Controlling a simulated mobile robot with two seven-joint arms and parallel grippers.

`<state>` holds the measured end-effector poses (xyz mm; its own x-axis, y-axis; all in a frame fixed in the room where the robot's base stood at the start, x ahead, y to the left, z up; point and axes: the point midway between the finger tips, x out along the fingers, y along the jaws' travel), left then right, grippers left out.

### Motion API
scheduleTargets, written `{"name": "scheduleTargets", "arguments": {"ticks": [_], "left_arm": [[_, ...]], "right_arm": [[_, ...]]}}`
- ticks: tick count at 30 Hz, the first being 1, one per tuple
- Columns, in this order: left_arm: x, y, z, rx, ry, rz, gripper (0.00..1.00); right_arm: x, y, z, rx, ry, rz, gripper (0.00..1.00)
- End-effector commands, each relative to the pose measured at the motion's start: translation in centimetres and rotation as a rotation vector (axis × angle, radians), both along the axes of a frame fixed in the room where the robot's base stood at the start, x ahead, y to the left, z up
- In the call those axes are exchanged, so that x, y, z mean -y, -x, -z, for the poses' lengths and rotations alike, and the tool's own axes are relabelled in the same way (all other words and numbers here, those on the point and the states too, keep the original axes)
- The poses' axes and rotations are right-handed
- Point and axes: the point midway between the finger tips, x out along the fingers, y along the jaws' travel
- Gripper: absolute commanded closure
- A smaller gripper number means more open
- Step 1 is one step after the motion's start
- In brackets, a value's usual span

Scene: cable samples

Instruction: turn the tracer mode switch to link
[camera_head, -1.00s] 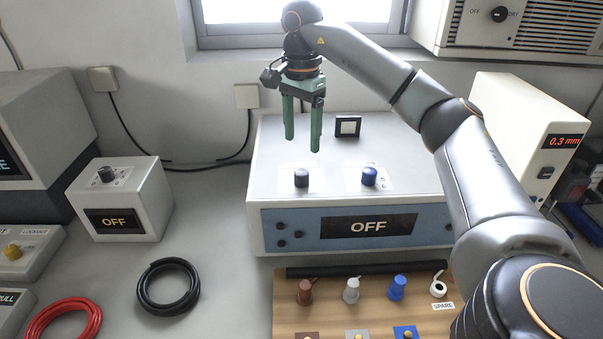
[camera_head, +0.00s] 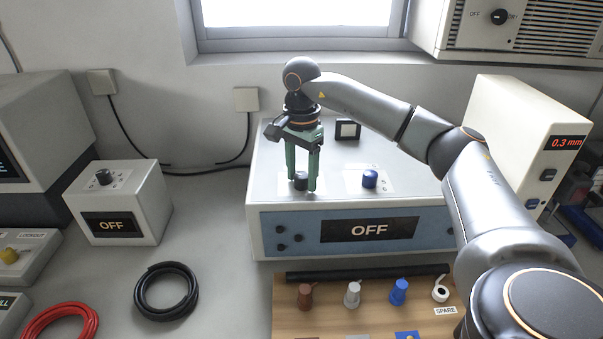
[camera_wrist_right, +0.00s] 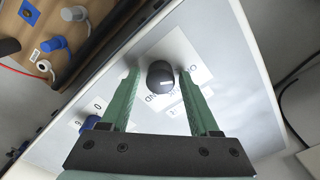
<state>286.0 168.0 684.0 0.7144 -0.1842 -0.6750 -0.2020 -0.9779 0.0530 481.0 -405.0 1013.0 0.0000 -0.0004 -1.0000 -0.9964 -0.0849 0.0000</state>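A dark round knob (camera_head: 301,181) stands on a white label on top of the wide grey unit (camera_head: 275,228), whose front display reads OFF. My right gripper (camera_head: 302,184), with green fingers, points down over this knob. In the right wrist view the dark knob (camera_wrist_right: 160,76) with a pale pointer line sits between the two fingertips (camera_wrist_right: 159,74). The fingers are apart, one on each side, with small gaps to the knob. Its label is partly hidden and I cannot read it all. A blue knob (camera_head: 369,179) stands to the right on the same unit. My left gripper is out of view.
A small grey box (camera_head: 150,210) with a dark knob and an OFF display stands at left. A wooden board (camera_head: 325,318) with several coloured plugs lies in front. Black (camera_head: 167,313) and red (camera_head: 60,309) cable coils lie at front left. A small dark-framed block (camera_head: 347,130) stands behind.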

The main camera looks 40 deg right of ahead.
Motion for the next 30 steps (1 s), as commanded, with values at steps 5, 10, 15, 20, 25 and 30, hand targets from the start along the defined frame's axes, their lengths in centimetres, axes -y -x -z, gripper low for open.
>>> {"name": "scheduleTargets", "arguments": {"ticks": [5, 10, 15, 20, 25, 30], "left_arm": [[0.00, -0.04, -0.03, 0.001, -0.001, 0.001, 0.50], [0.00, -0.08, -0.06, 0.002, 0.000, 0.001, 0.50], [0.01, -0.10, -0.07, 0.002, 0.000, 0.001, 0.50], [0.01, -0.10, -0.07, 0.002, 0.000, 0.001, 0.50], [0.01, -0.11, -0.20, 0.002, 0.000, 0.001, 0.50], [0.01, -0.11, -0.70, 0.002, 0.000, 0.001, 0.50]], "right_arm": [[-0.01, 0.00, -0.03, 0.000, 0.000, 0.000, 0.59], [-0.01, 0.00, -0.04, 0.000, 0.000, 0.000, 0.79], [-0.01, 0.01, -0.04, -0.001, 0.000, 0.000, 0.98], [-0.02, 0.02, -0.04, -0.001, 0.000, -0.001, 1.00], [-0.02, 0.02, -0.09, -0.001, -0.001, 0.009, 1.00], [-0.03, 0.01, -0.18, -0.002, -0.001, 0.058, 1.00]]}}
